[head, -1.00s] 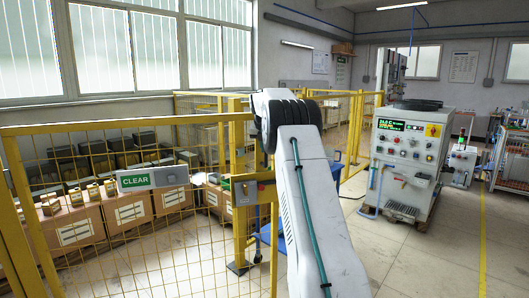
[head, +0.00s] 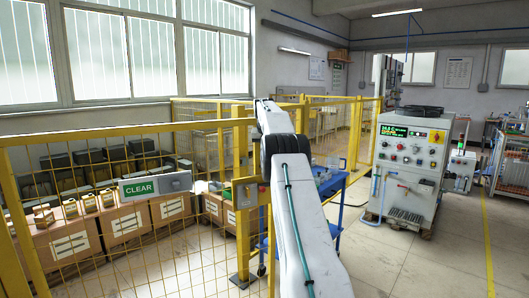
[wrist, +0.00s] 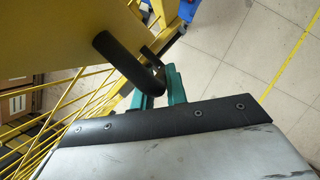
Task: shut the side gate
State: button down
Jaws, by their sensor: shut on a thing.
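The side gate is a yellow mesh panel with a yellow frame (head: 120,127) and a green CLEAR sign (head: 155,186), in the left foreground of the head view. A latch box (head: 248,192) sits near its right edge. A yellow post (head: 241,150) stands behind that edge; the gap between them is hard to judge. In the wrist view a black bar handle (wrist: 115,55) stands out from a yellow plate (wrist: 60,35). My gripper (wrist: 157,91) has its teal fingers shut on the handle's near end. In the head view my arm hides the gripper and handle.
Cardboard boxes (head: 120,225) stand behind the mesh at left. A blue cart (head: 330,190) stands beyond my arm. A control cabinet (head: 408,165) stands at right. The floor (head: 430,265) in front of it is clear, with a yellow line (head: 486,235).

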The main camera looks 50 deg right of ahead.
jog(key=c, duration=1.4)
grip_release()
jog(key=shift+s+d, duration=0.1)
jog(key=v, duration=0.7)
jog(key=shift+r, duration=0.4)
jog(key=shift+s, duration=0.1)
